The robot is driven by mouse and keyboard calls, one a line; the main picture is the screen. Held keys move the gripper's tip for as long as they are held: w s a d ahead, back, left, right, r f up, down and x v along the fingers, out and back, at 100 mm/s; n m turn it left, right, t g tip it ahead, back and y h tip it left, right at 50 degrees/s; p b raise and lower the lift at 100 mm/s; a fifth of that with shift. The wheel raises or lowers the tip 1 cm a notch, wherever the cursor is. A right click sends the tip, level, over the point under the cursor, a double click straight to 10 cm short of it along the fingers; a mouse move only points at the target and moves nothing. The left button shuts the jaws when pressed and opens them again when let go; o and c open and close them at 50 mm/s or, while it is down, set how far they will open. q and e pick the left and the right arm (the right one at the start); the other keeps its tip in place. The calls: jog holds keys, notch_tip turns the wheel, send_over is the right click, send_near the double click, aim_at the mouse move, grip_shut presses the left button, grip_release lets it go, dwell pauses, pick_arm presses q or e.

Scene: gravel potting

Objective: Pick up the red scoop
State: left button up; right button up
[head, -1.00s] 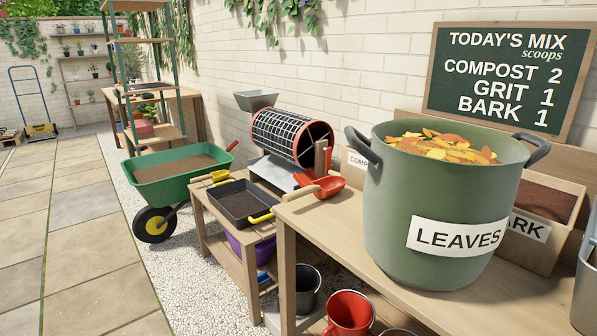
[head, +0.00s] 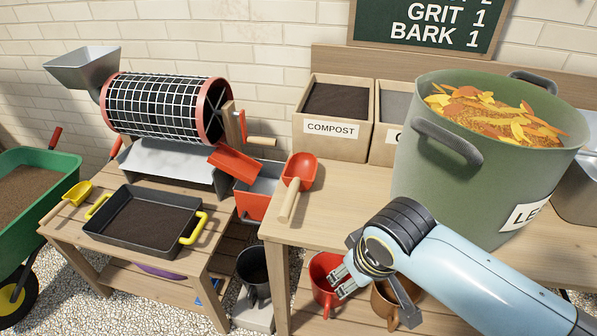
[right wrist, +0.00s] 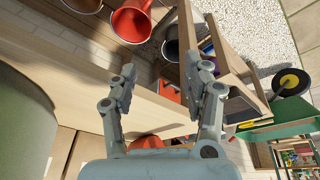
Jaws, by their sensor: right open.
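The red scoop (head: 301,167) lies on the left end of the wooden bench (head: 350,202), with its pale wooden handle pointing toward the front edge. My right gripper (head: 341,283) is open and empty in the head view, to the lower right of the scoop and apart from it, in front of the bench edge. In the right wrist view the two fingers (right wrist: 163,75) are spread with nothing between the tips. A red patch (right wrist: 146,142) low between them may be the scoop, mostly hidden by the gripper. My left gripper is not in view.
The large green leaves pot (head: 440,185) stands on the bench, right of the scoop. A compost box (head: 332,145) is behind. The sifter (head: 165,108) and a black tray (head: 200,215) are left. A red bucket (head: 322,268) sits below the bench. The bench around the scoop's handle is clear.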

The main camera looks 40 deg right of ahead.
aim_at(293, 190)
jog(key=w+r+m+t+p, duration=0.1)
jog(key=w+r+m+p, duration=0.1)
jog(key=w+r+m, duration=0.9)
jog(key=w+f, duration=0.2)
jog(key=w, duration=0.1)
jog(key=w+d+f+n, duration=0.1)
jog(key=w+f, duration=0.1)
jog(key=w, duration=0.1)
jog(key=w+f+n+b, duration=0.1)
jog(key=w+f, duration=0.1)
jog(key=w, duration=0.2)
jog(key=shift+d+f+h, duration=0.3)
jog(key=shift+f+h, duration=0.05)
jog(key=shift+h, duration=0.05)
jog(key=shift+s, duration=0.1)
grip_shut()
